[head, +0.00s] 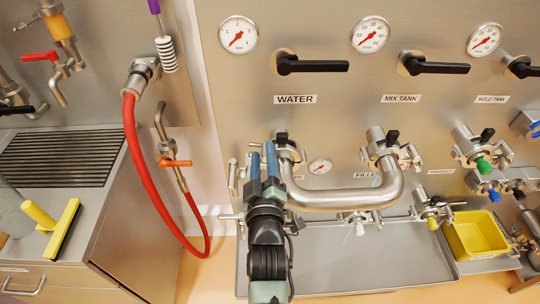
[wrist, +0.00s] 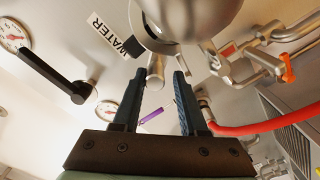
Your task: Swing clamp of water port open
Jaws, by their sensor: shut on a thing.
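The water port, below the WATER label, has a steel U-shaped pipe (head: 352,197) running from it to the port below MIX TANK. My gripper (head: 262,150) is at the left side of the water port, its blue fingers pointing up the panel. In the wrist view my gripper (wrist: 158,74) has a steel rod of the water port clamp (wrist: 155,68) between its fingertips, and it is shut on it.
A red hose (head: 137,160) hangs left of the port. Black valve handles (head: 312,66) and gauges (head: 238,34) sit above. A steel tray (head: 345,262) lies below, with a yellow container (head: 476,235) to the right. A yellow squeegee (head: 62,228) rests on the left cabinet.

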